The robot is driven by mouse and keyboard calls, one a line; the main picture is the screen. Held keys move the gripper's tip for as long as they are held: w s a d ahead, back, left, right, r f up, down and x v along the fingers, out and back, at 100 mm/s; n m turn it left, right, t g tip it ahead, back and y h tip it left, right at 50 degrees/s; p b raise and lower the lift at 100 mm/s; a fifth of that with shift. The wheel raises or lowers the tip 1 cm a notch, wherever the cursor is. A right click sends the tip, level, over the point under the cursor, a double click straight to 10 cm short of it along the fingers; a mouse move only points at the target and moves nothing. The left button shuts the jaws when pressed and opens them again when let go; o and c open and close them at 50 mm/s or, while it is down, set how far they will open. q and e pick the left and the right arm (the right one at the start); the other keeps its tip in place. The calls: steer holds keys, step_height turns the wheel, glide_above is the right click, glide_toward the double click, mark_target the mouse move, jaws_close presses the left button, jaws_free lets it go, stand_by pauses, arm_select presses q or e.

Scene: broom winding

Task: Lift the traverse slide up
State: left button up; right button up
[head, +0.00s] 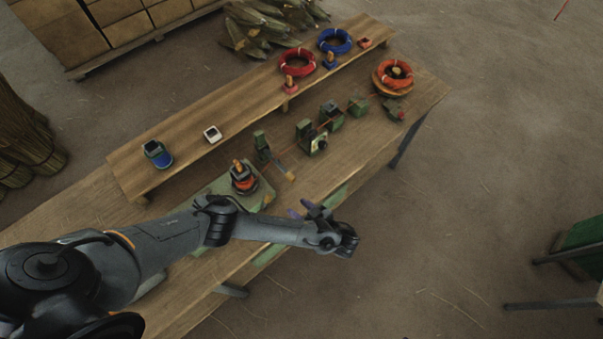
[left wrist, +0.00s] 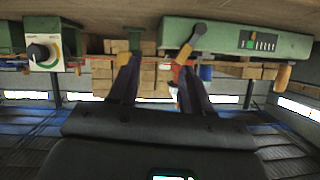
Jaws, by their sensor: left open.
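A green winding machine stands on the workbench, with a flat base (head: 265,193) carrying a black and orange spool (head: 243,180). Beside it is a green upright (head: 262,144) with a wooden-handled lever (head: 285,171); I cannot tell for certain which part is the traverse slide. My right gripper is not in view.
A green unit with a dial (head: 319,145) and more green blocks (head: 358,105) stand farther along the bench (head: 415,90). Red (head: 297,62), blue (head: 334,41) and orange (head: 394,72) coils lie at the back.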

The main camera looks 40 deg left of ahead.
arm_select(q)
steer(key=b, duration=0.1)
glide_toward(294, 179)
steer(key=a+f, duration=0.1)
steer(key=shift+n+t, duration=0.4)
steer(key=shift+t, duration=0.1)
steer(key=b+x, duration=0.2)
steer(key=x, duration=0.1)
steer(key=b+x, duration=0.3)
steer(key=shift+s+r, duration=0.1)
steer(key=shift+s, duration=0.15)
steer(key=x, duration=0.3)
steer(key=shift+a+r, duration=0.15)
steer(key=shift+a, duration=0.05)
steer(key=shift+w+a+f, duration=0.15)
steer(key=shift+a+f, duration=0.2)
steer(key=shift+a, duration=0.3)
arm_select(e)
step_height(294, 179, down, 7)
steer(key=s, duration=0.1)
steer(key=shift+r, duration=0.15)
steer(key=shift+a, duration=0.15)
arm_select(q)
jaws_close()
